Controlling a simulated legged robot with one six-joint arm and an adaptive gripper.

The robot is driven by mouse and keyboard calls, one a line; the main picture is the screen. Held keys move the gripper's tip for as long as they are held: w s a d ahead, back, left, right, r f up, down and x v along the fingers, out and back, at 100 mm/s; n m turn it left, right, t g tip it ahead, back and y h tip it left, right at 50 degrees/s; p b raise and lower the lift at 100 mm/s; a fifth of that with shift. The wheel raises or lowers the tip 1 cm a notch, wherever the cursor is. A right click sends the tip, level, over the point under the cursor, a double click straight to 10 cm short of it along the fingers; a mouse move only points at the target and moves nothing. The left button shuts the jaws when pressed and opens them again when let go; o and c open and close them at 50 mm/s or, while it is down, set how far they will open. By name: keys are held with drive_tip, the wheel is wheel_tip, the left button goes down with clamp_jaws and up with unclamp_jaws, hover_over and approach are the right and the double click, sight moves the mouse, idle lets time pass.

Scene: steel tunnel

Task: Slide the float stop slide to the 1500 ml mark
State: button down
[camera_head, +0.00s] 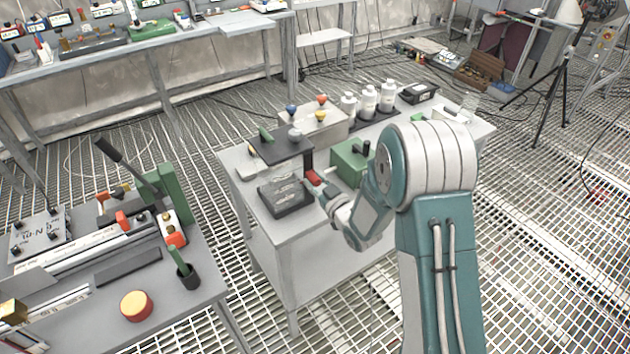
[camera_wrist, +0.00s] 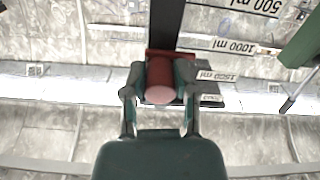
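The red float stop slide (camera_wrist: 160,81) sits on a dark upright rail (camera_wrist: 167,25) in the wrist view. Its round pinkish end faces me. My gripper (camera_wrist: 160,90) has one finger on each side of the slide, and the pads appear to press on it. The 1500 ml label (camera_wrist: 216,76) is just right of the slide, at about its level. The 1000 ml label (camera_wrist: 232,46) and the 500 ml label (camera_wrist: 255,7) lie farther up the picture. In the head view, the slide (camera_head: 313,178) shows at the tip of my gripper (camera_head: 322,188), beside the clear tank (camera_head: 285,190).
The tank stands on a grey table (camera_head: 270,240). A green box (camera_head: 349,163) is close to its right, with white bottles (camera_head: 369,102) behind. A second bench (camera_head: 190,295) with a lever device is at left. Grated floor lies between the tables.

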sight(309, 163)
drive_tip(key=shift+r, duration=2.1)
drive_tip(key=shift+c, duration=2)
unclamp_jaws()
drive_tip(key=shift+w, duration=0.1)
drive_tip(key=shift+a, duration=0.1)
drive_tip(key=v, duration=1.2)
drive_tip(key=shift+f, duration=0.15)
